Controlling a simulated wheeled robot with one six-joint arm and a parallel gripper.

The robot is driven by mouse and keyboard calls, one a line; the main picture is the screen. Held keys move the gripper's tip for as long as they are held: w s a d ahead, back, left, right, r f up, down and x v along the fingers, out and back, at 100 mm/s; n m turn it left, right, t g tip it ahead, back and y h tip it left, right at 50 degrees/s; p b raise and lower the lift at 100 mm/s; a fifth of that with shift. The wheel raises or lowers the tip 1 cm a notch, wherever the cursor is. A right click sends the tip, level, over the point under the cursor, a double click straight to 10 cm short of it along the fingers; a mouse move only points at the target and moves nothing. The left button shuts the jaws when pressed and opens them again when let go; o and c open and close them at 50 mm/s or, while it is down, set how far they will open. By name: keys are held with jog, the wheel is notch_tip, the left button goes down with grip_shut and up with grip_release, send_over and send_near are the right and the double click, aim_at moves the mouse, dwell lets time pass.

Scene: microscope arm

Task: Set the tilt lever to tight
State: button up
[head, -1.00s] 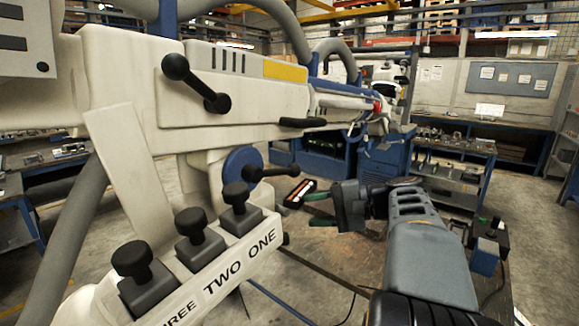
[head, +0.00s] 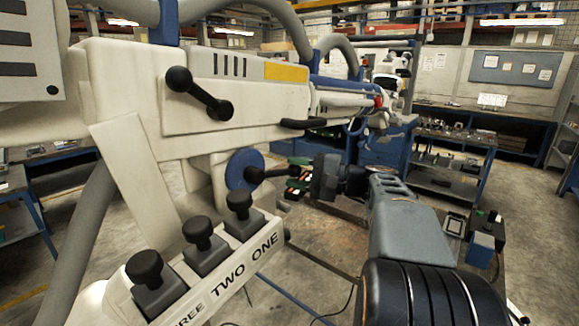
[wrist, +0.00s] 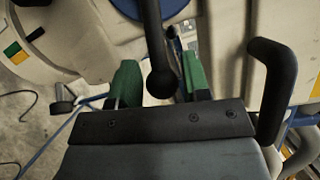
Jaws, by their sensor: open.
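A black lever with a ball end (head: 270,173) sticks out to the right from a blue round hub (head: 243,169) on the white microscope arm. No label marks it as the tilt lever in these views. My gripper (head: 299,173) is at the lever's outer end in the head view. In the wrist view the lever's ball end (wrist: 162,82) lies between the green fingers of my gripper (wrist: 160,80). The fingers are open, with a gap on each side of the ball.
A black two-knob handle (head: 199,93) sits higher on the white arm. A panel (head: 215,265) with several black knobs, marked ONE and TWO, stands below the hub. A curved black handle (wrist: 270,90) is close on the right in the wrist view.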

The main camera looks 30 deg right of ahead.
jog(key=shift+x, duration=0.9)
grip_shut()
